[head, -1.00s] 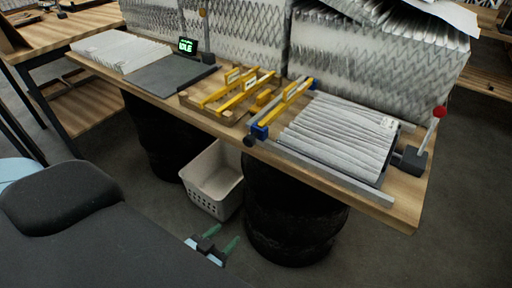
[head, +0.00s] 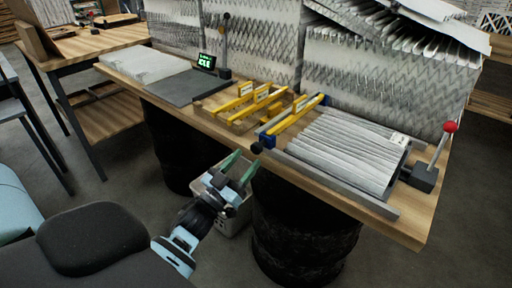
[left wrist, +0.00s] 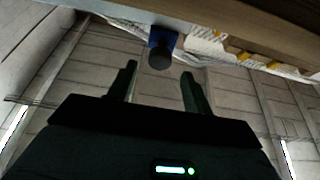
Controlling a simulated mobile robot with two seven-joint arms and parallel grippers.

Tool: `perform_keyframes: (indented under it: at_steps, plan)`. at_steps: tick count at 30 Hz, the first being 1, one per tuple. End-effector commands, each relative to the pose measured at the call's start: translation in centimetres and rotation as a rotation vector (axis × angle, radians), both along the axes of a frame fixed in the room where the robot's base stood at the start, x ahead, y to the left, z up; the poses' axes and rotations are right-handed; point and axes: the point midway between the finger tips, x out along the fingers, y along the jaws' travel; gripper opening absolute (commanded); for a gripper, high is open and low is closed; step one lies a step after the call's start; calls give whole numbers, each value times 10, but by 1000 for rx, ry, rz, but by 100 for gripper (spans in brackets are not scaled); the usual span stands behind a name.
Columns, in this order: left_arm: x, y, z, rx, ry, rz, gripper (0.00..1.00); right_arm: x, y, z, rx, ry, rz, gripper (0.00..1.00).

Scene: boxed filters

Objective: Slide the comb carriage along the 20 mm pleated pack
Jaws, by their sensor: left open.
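The pleated pack (head: 342,148) lies in a grey-railed fixture at the right of the bench. The comb carriage (head: 295,118), a yellow bar with blue end blocks, spans the pack's left end. A dark round knob (head: 256,148) sits at its near end; the knob also shows in the left wrist view (left wrist: 160,61), under the bench edge and beyond my fingers. My left gripper (head: 239,170) is open and empty, in front of and below the bench edge, apart from the knob. My right gripper is not in view.
Yellow combs (head: 243,105) lie in a wooden rack left of the carriage. A red-knobbed lever (head: 449,127) stands at the right end. A dark mat (head: 187,87) and white pleated sheets (head: 146,64) lie farther left. A pale basket (head: 236,219) stands below the bench.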

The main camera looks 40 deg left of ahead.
Motion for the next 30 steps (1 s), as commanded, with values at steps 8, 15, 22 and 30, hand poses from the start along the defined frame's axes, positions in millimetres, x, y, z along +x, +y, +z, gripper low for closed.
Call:
perform_keyframes:
  at_steps: [8, 15, 22, 30]
  plan:
    - [39, -3, 19, 1, -3, 0, 50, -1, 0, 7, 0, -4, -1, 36]
    - [53, -5, 23, -1, 0, 0, 50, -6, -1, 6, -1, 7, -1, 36]
    - [53, -5, 22, 0, 1, 0, 50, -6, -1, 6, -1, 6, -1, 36]
    - [53, -5, 22, 0, 1, 0, 19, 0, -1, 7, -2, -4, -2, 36]
